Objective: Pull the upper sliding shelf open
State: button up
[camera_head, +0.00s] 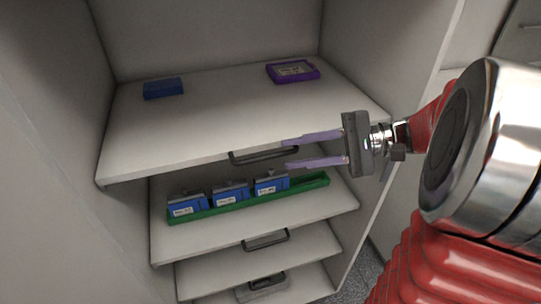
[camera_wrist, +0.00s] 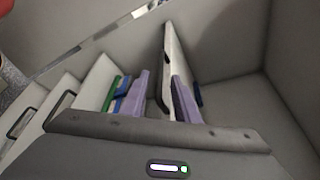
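The upper sliding shelf (camera_head: 205,120) is a pale board in the cabinet with a dark bar handle (camera_head: 262,156) on its front edge. It also shows edge-on in the wrist view (camera_wrist: 169,50). My gripper (camera_head: 285,153) is open, its two lilac fingers apart, one above and one below the right part of the handle in the head view. In the wrist view my gripper (camera_wrist: 162,85) has the shelf's edge between its fingers. I cannot tell whether either finger touches the handle.
A blue box (camera_head: 163,88) and a purple tray (camera_head: 293,71) lie on the upper shelf. The shelf below holds a green tray (camera_head: 312,181) with three blue battery units (camera_head: 230,194). Further lower shelves have handles (camera_head: 265,240). Cabinet walls (camera_head: 48,150) stand on both sides.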

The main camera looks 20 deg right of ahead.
aim_at(276, 157)
jog(key=x, duration=0.6)
jog(key=shift+a+f, duration=0.1)
jog(key=shift+a, duration=0.15)
jog(key=shift+c, duration=0.4)
grip_shut()
jog(key=shift+d, duration=0.2)
jog(key=shift+a, duration=0.1)
